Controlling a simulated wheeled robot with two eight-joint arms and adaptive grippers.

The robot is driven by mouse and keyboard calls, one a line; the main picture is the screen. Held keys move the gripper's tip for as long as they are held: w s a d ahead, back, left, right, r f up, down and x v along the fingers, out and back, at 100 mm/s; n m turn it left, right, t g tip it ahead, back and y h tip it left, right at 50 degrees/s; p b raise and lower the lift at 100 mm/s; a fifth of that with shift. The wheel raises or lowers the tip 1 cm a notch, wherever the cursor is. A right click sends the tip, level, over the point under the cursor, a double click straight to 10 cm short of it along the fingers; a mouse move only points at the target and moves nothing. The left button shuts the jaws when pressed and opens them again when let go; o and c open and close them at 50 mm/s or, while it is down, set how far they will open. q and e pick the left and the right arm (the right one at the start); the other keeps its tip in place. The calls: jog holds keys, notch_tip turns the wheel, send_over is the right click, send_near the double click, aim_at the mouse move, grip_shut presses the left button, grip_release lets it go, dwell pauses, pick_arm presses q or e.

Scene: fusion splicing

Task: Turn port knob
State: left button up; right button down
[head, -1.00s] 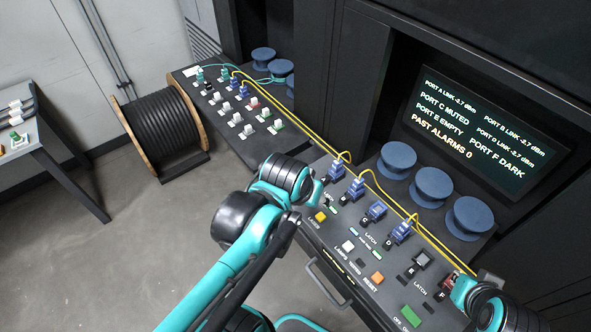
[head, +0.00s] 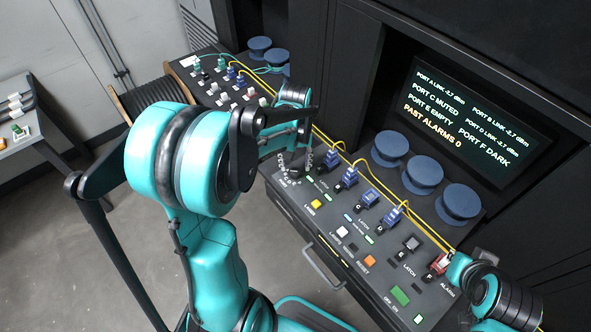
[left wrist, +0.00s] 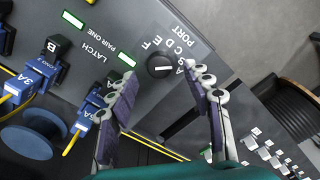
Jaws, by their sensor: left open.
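The port knob (left wrist: 160,67) is a round black knob with a white line, ringed by the letters A to F on the grey panel. The white line lies roughly across that picture; I cannot tell which end points. My left gripper (left wrist: 160,75) is open, with one finger on each side of the knob and gaps showing. In the head view it hangs over the panel's left end (head: 297,163). My right gripper (head: 446,266) is at the red switch at the panel's right; its jaws are unclear.
Blue connectors (head: 349,177) with yellow cables stand along the panel, near blue spools (head: 422,173). The screen (head: 475,125) reads port C muted, E empty, F dark, past alarms 0. A cable reel stands at left.

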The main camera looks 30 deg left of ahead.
aim_at(295, 172)
pick_arm(q)
jog(key=shift+f+b, duration=0.3)
jog(key=shift+f, duration=1.25)
grip_shut()
jog(key=shift+m, duration=2.9)
